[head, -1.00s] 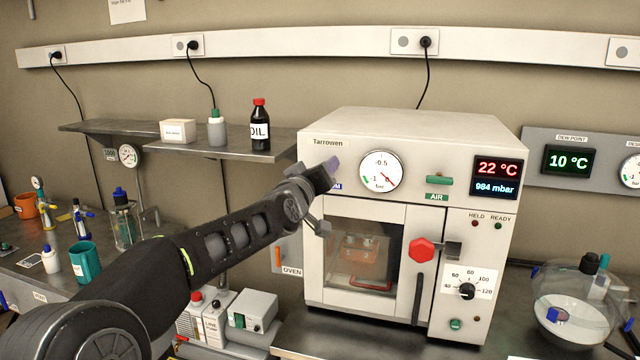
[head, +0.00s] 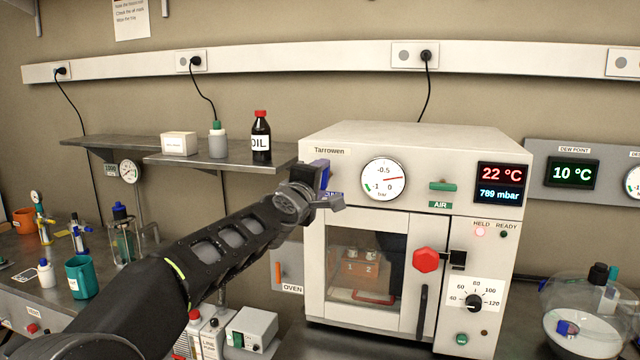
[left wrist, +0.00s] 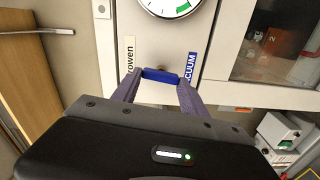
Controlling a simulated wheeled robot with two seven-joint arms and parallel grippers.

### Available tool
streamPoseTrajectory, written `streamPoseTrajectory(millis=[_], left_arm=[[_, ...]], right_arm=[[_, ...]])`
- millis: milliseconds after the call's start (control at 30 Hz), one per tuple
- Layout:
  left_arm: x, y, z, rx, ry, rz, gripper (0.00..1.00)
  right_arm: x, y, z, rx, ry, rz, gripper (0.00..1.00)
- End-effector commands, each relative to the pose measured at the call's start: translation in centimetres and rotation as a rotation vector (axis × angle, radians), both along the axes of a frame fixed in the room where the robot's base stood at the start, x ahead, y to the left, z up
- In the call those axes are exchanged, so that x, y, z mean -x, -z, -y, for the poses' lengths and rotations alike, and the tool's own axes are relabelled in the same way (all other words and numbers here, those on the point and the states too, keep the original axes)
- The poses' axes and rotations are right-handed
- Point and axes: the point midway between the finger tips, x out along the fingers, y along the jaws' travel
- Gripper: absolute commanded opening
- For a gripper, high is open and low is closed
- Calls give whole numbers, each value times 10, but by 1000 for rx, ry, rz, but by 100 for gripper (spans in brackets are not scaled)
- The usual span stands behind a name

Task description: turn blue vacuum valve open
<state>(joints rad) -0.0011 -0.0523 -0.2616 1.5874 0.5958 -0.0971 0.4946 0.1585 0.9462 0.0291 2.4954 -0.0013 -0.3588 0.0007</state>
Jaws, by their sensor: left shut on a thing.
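The blue vacuum valve handle (head: 321,172) is on the upper left of the white Tarrowen oven's (head: 420,138) front, left of the round gauge (head: 383,180). It stands about upright in the head view. My left gripper (head: 324,178) is shut on it; its wrist hides part of the valve. In the left wrist view the blue handle (left wrist: 160,76) lies between the two fingertips (left wrist: 159,78), beside the blue VACUUM label (left wrist: 190,67). The display (head: 500,184) reads 22 °C and 789 mbar. The HELD lamp (head: 480,232) is lit. My right gripper is not in view.
A green AIR valve handle (head: 442,186) and a red door knob (head: 426,260) are on the oven front. The oven door window (head: 367,262) shows items inside. A shelf (head: 215,160) with an oil bottle (head: 260,138) is close to the left. A glass vessel (head: 580,315) stands at right.

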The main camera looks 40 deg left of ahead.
Motion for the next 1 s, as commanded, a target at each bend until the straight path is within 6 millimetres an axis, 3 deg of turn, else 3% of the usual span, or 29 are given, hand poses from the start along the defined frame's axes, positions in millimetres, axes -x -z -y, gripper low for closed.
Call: streamPoseTrajectory(millis=[300,767,800,1000], left_arm=[[0,1,-1,122,-1,43,10],[0,1,0,142,-1,49,10],[0,1,0,142,-1,49,53],[0,1,0,140,-1,48,69]], right_arm=[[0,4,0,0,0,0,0],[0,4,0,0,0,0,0],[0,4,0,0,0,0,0],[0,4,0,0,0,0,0]])
